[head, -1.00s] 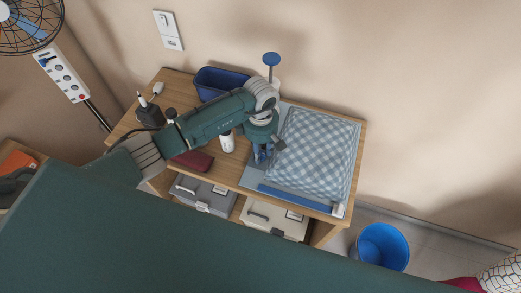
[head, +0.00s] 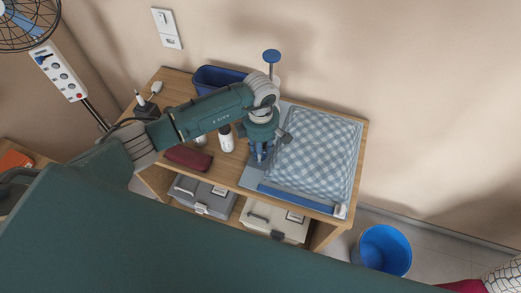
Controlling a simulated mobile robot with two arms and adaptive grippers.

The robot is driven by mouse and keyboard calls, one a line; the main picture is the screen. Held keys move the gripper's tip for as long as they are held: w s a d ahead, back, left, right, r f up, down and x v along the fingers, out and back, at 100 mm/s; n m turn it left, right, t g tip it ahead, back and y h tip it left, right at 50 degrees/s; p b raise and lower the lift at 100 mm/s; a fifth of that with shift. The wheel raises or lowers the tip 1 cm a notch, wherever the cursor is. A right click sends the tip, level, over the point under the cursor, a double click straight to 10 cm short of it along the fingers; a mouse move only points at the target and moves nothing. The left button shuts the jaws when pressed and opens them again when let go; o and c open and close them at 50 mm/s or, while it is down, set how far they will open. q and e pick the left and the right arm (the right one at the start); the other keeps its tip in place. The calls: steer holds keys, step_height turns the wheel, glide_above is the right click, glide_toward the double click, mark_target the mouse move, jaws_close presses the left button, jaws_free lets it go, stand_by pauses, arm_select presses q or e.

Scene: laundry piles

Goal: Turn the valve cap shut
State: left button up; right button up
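A clear storage bag (head: 248,178) with a blue-and-white checked cushion (head: 315,155) inside lies flat on the wooden table. A blue strip runs along the bag's near edge, with a small white piece at its right end. My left gripper (head: 260,158) points down over the left part of the bag, just left of the cushion. Its blue fingers are close to the bag surface; whether they touch it or hold anything cannot be told. I cannot make out the valve cap; the gripper and wrist cover that area. My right gripper is not in view.
A blue-topped pump-like object (head: 271,57) stands behind the wrist. A blue bin (head: 215,78), white bottle (head: 226,140), dark red case (head: 189,158) and dark bottle (head: 143,107) share the table (head: 173,82). A blue bucket (head: 382,251) stands on the floor at right.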

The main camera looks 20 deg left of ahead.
arm_select(q)
steer(key=shift+o, duration=0.5)
step_height(320, 180, up, 12)
stand_by(0.3)
steer(key=shift+c, duration=0.2)
step_height(320, 180, down, 11)
steer(key=n, duration=1.8)
steer(key=shift+s+r, duration=0.1)
steer(key=shift+f, duration=0.65)
